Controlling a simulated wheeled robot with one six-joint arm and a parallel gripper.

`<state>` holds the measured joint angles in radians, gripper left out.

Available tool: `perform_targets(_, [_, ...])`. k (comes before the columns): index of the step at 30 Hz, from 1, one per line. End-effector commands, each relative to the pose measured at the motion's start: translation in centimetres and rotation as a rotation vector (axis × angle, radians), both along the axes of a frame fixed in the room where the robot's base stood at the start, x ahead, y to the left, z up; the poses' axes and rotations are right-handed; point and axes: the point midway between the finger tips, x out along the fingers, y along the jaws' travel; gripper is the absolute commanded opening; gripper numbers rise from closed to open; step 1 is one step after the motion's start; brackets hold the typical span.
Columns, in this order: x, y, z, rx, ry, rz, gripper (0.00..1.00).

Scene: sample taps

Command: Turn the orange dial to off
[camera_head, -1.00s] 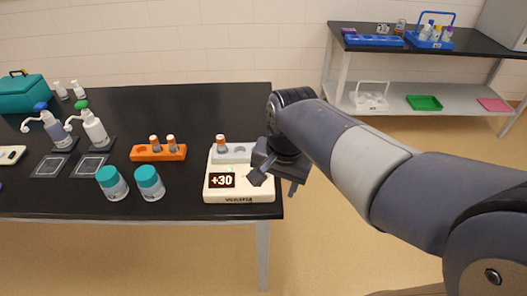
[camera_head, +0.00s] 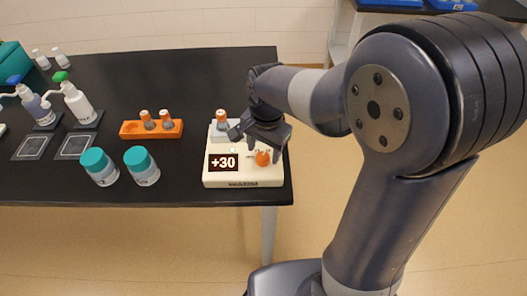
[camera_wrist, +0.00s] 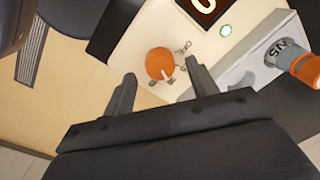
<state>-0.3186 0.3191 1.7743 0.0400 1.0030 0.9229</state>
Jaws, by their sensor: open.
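The orange dial (camera_head: 263,158) sits on the front right of a white device (camera_head: 243,178) labelled "WARM", with a display (camera_head: 223,163) reading "+30". My gripper (camera_head: 259,146) is over the device by the dial. In the wrist view my gripper (camera_wrist: 160,88) is open and empty, its fingers apart on either side of the dial's near side. I cannot tell whether they touch it. A green light (camera_wrist: 226,31) is lit on the device.
An orange-capped vial (camera_head: 221,118) stands in the grey block at the device's back. An orange rack (camera_head: 152,130) with two vials, two teal-capped jars (camera_head: 142,166) and pump bottles (camera_head: 76,102) stand to the left. The table's right edge is close to the device.

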Motion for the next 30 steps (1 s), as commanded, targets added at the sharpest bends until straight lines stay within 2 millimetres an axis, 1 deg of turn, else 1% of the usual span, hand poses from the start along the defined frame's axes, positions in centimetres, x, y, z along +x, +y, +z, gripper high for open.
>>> perform_targets(1, [0.0,0.0,-0.7,0.000,0.003,0.000,0.55])
perform_targets(5, [0.0,0.1,-1.6,0.000,0.001,0.000,0.55])
perform_targets(14, [0.1,0.1,-1.9,0.000,-0.001,0.001,0.55])
perform_targets(17, [0.1,0.1,-1.8,0.000,-0.001,0.001,0.49])
perform_targets(30, [0.1,0.1,-1.8,0.000,-0.001,0.000,0.13])
